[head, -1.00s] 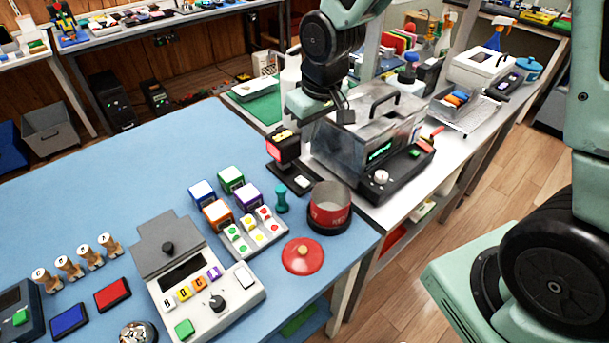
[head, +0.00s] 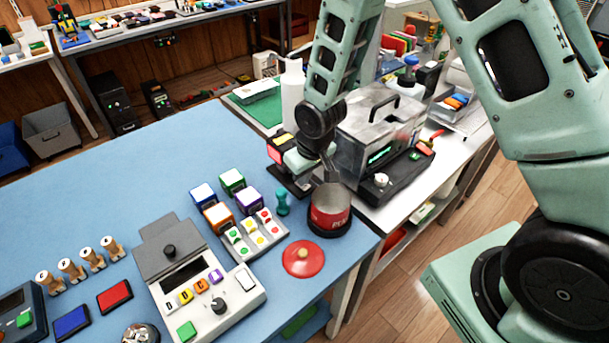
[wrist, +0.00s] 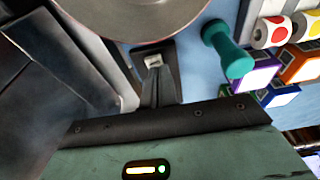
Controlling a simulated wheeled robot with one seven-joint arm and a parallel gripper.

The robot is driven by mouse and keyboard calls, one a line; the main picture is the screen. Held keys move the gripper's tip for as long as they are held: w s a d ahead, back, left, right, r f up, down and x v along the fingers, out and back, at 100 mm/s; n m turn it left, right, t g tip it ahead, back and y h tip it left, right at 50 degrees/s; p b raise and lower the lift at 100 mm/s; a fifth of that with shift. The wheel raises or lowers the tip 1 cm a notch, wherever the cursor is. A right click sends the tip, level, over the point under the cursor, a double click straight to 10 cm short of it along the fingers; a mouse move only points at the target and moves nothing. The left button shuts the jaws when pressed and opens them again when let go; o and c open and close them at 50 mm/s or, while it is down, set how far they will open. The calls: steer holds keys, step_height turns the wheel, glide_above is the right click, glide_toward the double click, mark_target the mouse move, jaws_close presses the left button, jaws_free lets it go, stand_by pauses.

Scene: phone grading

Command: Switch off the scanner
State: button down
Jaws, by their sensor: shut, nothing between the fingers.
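The scanner (head: 274,153) is a small dark device with a yellow-marked top and a glowing red window, on a black base at the right edge of the blue table. My gripper (wrist: 157,75) is shut and empty, pointing down over that base. In the wrist view a pale switch (wrist: 153,60) on the black base shows just past the fingertips. I cannot tell whether they touch it. In the head view my gripper's hand (head: 303,160) covers the switch and part of the scanner.
A red tin (head: 330,212) stands close beside my gripper, and a teal peg-like piece (head: 282,203) is near it. A clear-lidded machine (head: 375,130) stands behind on the white bench. Coloured boxes (head: 220,217) and a grey console (head: 205,290) are to the left.

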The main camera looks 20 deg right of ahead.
steer(key=shift+f, duration=0.2)
steer(key=b, duration=0.1)
steer(key=f+t+b, duration=0.1)
steer(key=b, duration=0.1)
steer(key=shift+s+d+f, duration=0.1)
steer(key=shift+s+f, duration=0.05)
steer(key=shift+s, duration=0.1)
steer(key=shift+r, duration=0.3)
steer(key=shift+p, duration=0.3)
steer(key=shift+w, duration=0.1)
steer(key=shift+w+a+r+p, duration=0.25)
steer(key=shift+w+p, duration=0.05)
steer(key=shift+w, duration=0.35)
